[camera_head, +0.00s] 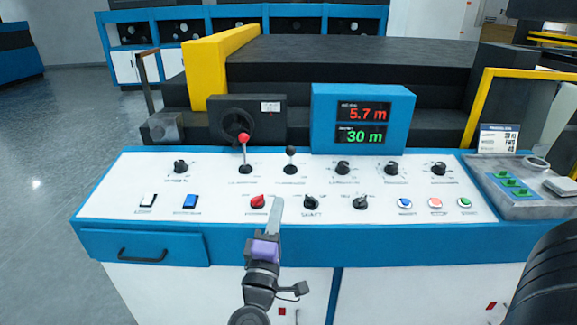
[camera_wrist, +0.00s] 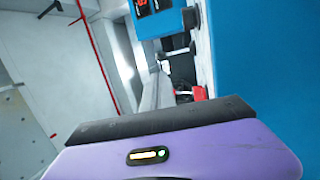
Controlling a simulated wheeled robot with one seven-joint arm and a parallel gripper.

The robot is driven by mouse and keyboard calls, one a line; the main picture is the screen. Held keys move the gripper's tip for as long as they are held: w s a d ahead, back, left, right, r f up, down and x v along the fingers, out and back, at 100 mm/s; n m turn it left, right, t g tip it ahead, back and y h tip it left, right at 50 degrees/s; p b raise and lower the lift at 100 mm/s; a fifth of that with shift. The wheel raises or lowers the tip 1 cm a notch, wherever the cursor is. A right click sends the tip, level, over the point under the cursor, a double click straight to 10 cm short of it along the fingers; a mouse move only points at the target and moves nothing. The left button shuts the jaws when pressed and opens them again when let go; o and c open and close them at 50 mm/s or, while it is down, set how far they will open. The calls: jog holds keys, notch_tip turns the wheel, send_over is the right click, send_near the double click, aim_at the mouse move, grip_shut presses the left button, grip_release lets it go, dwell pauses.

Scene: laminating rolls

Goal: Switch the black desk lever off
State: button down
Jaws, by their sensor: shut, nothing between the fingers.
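The black desk lever (camera_head: 291,153) stands near upright on the white top of the control desk, its round black knob above a dark base. Beside it on the left is a lever with a red ball (camera_head: 244,140). My gripper (camera_head: 279,203) is shut and empty. It is at the front of the desk, in front of and below the black lever and apart from it in the picture. The purple gripper body (camera_wrist: 180,155) fills the bottom of the wrist view. I cannot make out the black lever clearly there.
A red rotary knob (camera_head: 257,201) is just left of my fingers, and a black rotary switch (camera_head: 311,202) just right. A blue display box (camera_head: 325,119) reading 5.7 m and 30 m stands behind to the right. A black handwheel (camera_head: 238,122) stands behind the red-ball lever.

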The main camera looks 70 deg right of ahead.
jog(key=shift+d, duration=0.1)
jog(key=p, duration=0.3)
send_near(290, 154)
jog(key=x, duration=0.5)
jog(key=shift+d, duration=0.1)
jog(key=shift+p+x, duration=0.35)
jog(key=shift+x, duration=0.45)
jog(key=shift+w+f, duration=0.1)
jog(key=shift+d, duration=0.1)
